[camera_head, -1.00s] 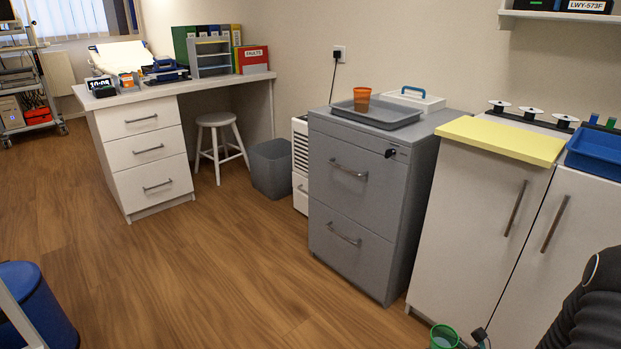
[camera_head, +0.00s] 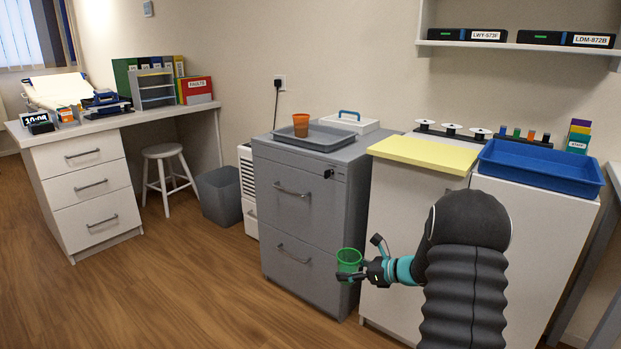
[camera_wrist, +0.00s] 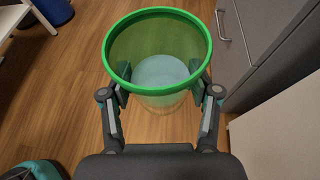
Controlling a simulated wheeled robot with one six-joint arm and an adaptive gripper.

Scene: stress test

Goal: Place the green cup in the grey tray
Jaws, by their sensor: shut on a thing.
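The green cup (camera_head: 349,260) is held by my gripper (camera_head: 363,272), in front of the grey filing cabinet and below its top. In the wrist view the see-through cup (camera_wrist: 157,50) stands with its rim up between the two fingers of my gripper (camera_wrist: 160,90), which press on its sides. The cup looks empty. The grey tray (camera_head: 340,143) lies on top of the grey cabinet, above and to the left of my gripper. An orange cup (camera_head: 301,125) stands upright at the tray's left side.
The grey cabinet (camera_head: 290,230) and the white cabinet (camera_head: 400,240) stand side by side. A white box with a blue handle (camera_head: 345,122) is behind the tray. A yellow board (camera_head: 420,152) and a blue tray (camera_head: 540,168) lie to the right. Open floor is at the left.

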